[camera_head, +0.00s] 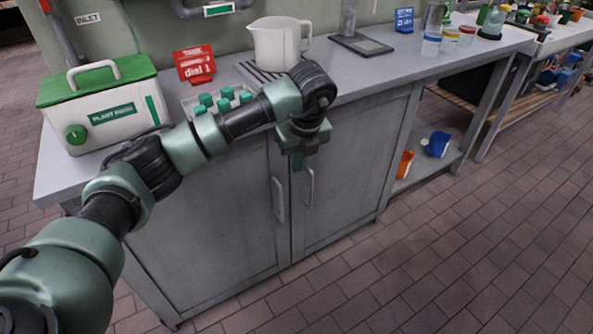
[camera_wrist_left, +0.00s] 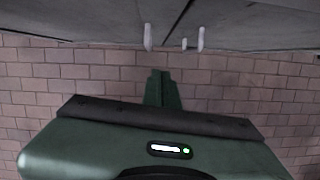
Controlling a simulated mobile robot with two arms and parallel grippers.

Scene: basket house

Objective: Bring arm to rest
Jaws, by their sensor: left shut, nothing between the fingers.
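My left arm comes in from the left in the head view and reaches across the front of the grey cabinet. My left gripper (camera_head: 297,162) hangs pointing down in front of the cabinet doors, below the counter edge. In the left wrist view my left gripper (camera_wrist_left: 162,88) shows its fingers together, with nothing between them and brick floor beyond. The cabinet's door handles (camera_head: 309,186) are close behind it in the head view; whether they touch cannot be told. My right gripper is in neither view.
The counter (camera_head: 360,72) holds a green-and-white box (camera_head: 105,105), a red sign (camera_head: 194,66), a tray of green-topped pieces (camera_head: 218,102) and a white jug (camera_head: 277,45). Jars (camera_head: 448,42) stand farther right. An orange item (camera_head: 404,164) and a blue one (camera_head: 437,144) lie on a low shelf. The floor in front is clear.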

